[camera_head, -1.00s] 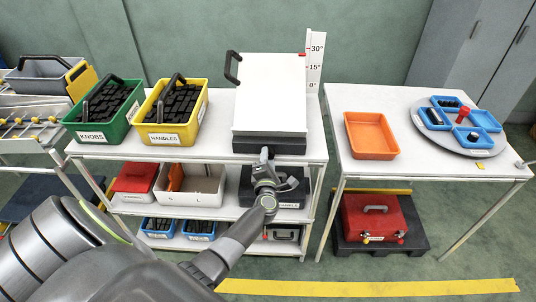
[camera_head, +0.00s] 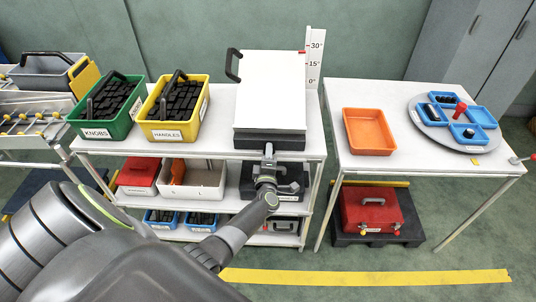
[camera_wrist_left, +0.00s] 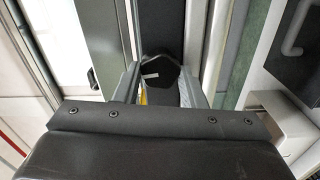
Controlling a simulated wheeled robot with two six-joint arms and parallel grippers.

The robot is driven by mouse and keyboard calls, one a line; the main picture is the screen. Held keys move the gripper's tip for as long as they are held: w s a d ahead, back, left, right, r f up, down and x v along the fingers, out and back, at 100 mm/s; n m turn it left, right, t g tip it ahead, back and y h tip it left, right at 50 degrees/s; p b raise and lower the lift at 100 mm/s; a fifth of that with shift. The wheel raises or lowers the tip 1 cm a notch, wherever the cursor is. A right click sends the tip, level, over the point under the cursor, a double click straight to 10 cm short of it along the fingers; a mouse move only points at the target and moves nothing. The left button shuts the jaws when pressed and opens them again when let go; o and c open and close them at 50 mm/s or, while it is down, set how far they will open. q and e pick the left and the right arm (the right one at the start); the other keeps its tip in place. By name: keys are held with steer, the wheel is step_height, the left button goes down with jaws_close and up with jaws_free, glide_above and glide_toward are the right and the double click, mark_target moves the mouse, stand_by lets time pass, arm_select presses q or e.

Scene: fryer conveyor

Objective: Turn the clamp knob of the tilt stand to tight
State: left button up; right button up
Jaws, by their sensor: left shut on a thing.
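My left gripper (camera_head: 268,153) reaches the front of that base. In the left wrist view, the black clamp knob (camera_wrist_left: 165,72) with a white mark sits between the fingers of the left gripper (camera_wrist_left: 163,90). The gripper is shut on the knob. The knob is hidden behind the gripper in the head view. My right gripper is not in view.
A green bin of knobs (camera_head: 113,124) and a yellow bin of handles (camera_head: 182,130) stand left of the stand. An orange tray (camera_head: 369,148) and a round turntable with blue trays (camera_head: 431,130) are on the right table. A red toolbox (camera_head: 371,214) sits below.

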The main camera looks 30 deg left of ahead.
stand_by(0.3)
arm_select(q)
steer(key=o, duration=1)
steer(key=b+v, duration=0.2)
steer(key=v, duration=1.5)
steer(key=shift+d, duration=0.2)
steer(key=shift+s+f, duration=0.1)
